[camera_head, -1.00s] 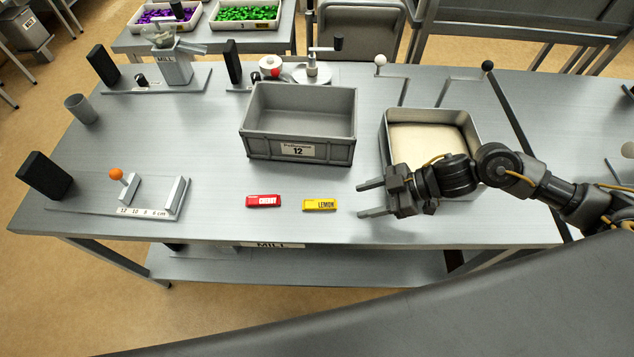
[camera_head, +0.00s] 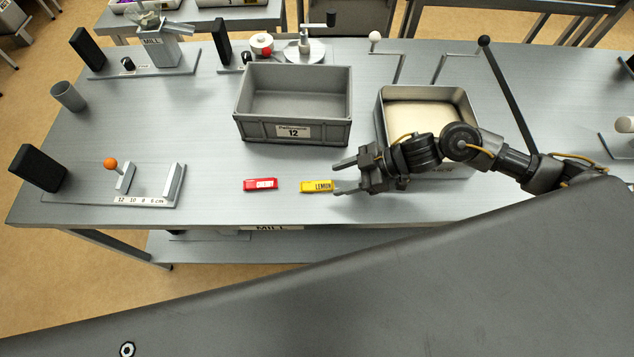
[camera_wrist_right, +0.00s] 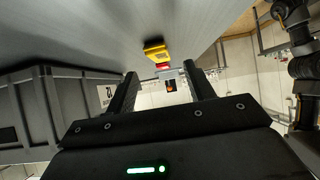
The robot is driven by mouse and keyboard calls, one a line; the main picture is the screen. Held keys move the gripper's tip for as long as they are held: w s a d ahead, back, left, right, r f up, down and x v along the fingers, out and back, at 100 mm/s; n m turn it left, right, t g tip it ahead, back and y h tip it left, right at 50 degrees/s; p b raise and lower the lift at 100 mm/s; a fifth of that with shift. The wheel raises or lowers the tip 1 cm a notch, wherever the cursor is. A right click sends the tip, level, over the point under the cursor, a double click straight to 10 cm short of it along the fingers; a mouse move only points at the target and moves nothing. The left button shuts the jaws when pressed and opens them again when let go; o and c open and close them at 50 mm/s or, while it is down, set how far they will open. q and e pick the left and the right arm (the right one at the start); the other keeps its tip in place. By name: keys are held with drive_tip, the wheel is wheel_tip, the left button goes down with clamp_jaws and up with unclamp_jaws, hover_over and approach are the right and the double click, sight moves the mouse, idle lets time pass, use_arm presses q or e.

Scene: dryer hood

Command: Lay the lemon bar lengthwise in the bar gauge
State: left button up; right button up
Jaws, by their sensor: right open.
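The yellow lemon bar (camera_head: 317,186) lies flat on the metal table, just left of my right gripper (camera_head: 339,177). My right gripper is open and empty, with its fingers pointing left toward the bar's right end. In the right wrist view the lemon bar (camera_wrist_right: 156,52) shows ahead of the two spread fingers (camera_wrist_right: 162,88). The bar gauge (camera_head: 128,184) sits at the table's left front, with a centimetre scale, an upright end block (camera_head: 174,182) and an orange-knobbed piece (camera_head: 110,164). My left gripper is not in view.
A red cherry bar (camera_head: 260,184) lies left of the lemon bar. A grey crate (camera_head: 293,133) marked 12 stands behind the bars. A square metal tin (camera_head: 380,100) with pale contents is behind my right arm. The table between the cherry bar and gauge is clear.

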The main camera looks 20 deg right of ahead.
sight(318, 184)
drive_tip(key=shift+a, duration=0.15)
drive_tip(key=p+x, duration=0.2)
drive_tip(key=x, duration=0.2)
drive_tip(key=shift+w+a+p, duration=0.15)
drive_tip(key=shift+a+p, duration=0.05)
drive_tip(key=shift+p, duration=0.1)
drive_tip(key=shift+a+f, duration=0.2)
drive_tip(key=shift+f, duration=0.1)
drive_tip(key=shift+d, duration=0.1)
drive_tip(key=shift+c, duration=0.4)
drive_tip(key=c, duration=1)
drive_tip(key=shift+r, duration=0.15)
